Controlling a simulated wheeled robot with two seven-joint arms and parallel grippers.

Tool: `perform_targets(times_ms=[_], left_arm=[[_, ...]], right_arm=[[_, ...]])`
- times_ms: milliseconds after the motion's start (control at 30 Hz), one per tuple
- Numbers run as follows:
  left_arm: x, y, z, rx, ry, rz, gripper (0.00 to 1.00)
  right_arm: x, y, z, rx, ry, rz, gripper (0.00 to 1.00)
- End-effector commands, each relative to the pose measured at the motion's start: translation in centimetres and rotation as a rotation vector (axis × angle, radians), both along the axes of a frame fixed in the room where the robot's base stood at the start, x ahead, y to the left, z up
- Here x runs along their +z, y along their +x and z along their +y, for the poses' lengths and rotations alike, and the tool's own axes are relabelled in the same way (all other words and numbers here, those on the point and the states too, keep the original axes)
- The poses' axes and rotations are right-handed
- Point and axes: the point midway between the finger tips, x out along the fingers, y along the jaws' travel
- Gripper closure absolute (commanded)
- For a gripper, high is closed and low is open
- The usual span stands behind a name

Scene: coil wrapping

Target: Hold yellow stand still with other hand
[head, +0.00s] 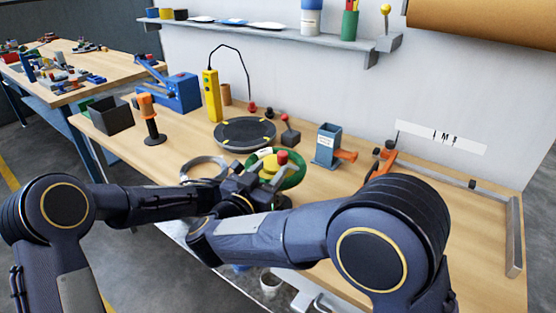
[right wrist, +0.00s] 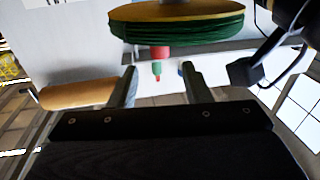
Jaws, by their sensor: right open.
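The yellow stand (head: 268,167) has a red knob on top and a green coil (head: 294,174) around it, on the near middle of the bench. In the right wrist view, which looks upside down, the stand (right wrist: 190,12) and the coil (right wrist: 180,28) show at the top edge with the red knob. My right gripper (right wrist: 160,85) is open and empty, with nothing between its fingertips; the stand lies beyond and apart from them. In the head view it is crowded among dark wrist parts beside the stand. My left gripper (right wrist: 262,62) is dark and close to the stand; its jaws are unclear.
A black round turntable (head: 245,133) lies behind the stand. A grey ring (head: 204,168) lies to its left. A blue-grey holder (head: 327,146) stands to the right, and an orange-handled tool (head: 149,118) stands to the left. The bench's right part is mostly clear.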

Motion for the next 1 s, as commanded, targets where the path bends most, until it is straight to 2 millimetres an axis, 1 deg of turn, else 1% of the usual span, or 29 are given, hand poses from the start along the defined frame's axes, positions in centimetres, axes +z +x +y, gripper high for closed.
perform_targets(times_ms=[33, 100, 200, 300, 700, 733, 900, 1000], left_arm=[[-0.2, -0.1, 0.1, 0.000, 0.001, 0.004, 1.00], [-0.2, -0.1, 0.1, 0.000, 0.001, 0.004, 1.00], [-0.2, -0.1, 0.1, 0.001, 0.001, 0.004, 1.00], [-0.2, -0.1, 0.1, 0.001, 0.001, 0.004, 1.00], [-0.2, 0.0, 0.1, 0.001, 0.002, 0.003, 1.00], [-0.2, 0.0, 0.1, 0.001, 0.002, 0.003, 0.65], [-0.1, 0.0, 0.0, 0.000, 0.001, 0.002, 0.43], [-0.1, 0.0, 0.0, 0.000, 0.000, 0.001, 0.43]], right_arm=[[0.0, -1.0, 0.5, 0.003, 0.000, -0.001, 0.56], [0.0, -2.0, 1.0, 0.003, -0.001, 0.001, 0.56], [0.0, -3.1, 1.5, 0.001, 0.000, 0.000, 0.56], [0.0, -3.7, 1.8, -0.001, 0.000, -0.001, 0.56], [0.0, -3.9, 1.9, -0.001, 0.000, -0.001, 0.56], [0.0, -3.9, 1.9, -0.001, 0.000, 0.000, 0.56], [0.0, -3.9, 1.9, -0.001, 0.000, 0.000, 0.56], [0.0, -3.9, 1.9, -0.001, 0.000, 0.000, 0.56]])
